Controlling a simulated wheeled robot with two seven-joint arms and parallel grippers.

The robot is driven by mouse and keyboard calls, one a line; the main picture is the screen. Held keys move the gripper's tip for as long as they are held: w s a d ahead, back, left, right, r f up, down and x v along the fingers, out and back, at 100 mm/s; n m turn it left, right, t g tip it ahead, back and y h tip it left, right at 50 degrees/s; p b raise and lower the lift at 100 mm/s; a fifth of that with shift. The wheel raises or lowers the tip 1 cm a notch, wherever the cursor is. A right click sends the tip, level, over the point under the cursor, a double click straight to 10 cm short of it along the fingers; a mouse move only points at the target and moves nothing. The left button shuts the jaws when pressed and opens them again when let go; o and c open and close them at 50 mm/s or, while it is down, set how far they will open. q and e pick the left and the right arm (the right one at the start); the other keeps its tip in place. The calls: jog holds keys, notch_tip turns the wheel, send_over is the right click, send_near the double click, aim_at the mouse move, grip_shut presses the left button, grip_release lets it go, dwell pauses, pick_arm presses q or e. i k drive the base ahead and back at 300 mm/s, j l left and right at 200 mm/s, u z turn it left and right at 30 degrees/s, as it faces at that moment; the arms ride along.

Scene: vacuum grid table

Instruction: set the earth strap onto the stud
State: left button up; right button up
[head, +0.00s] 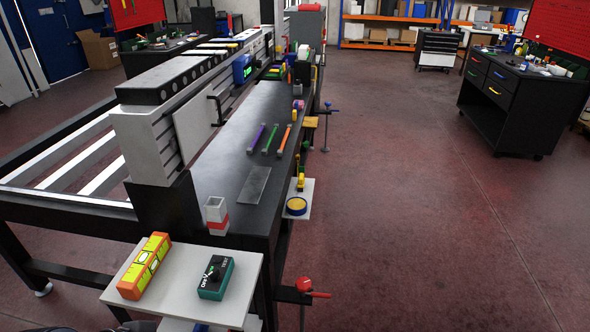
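I cannot make out an earth strap or a stud in the head view; either may be too small to tell or hidden. A long black worktable (222,170) runs away from me, with a grey and black beam machine (150,135) along its left side. Neither of my grippers shows in this view.
A pale side shelf (180,305) at the front holds an orange-yellow level (146,265) and a green-black switch box (216,278). A red-handled clamp (305,288) juts out right of it. Purple, green and orange bars (270,139) lie on the table. The floor (420,200) at right is clear.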

aim_at(301, 168)
jog(key=l+u, duration=0.4)
jog(key=l, duration=0.5)
jog(key=u, duration=0.55)
jog(key=i+l+u, duration=0.15)
jog(key=l+u, duration=0.2)
jog(key=i+l+u, duration=0.1)
jog(key=l+u, duration=0.65)
jog(key=i+l+u, duration=0.15)
jog(key=l, duration=0.9)
jog(key=l+u, duration=0.15)
jog(key=l, duration=0.9)
jog(key=i, duration=0.45)
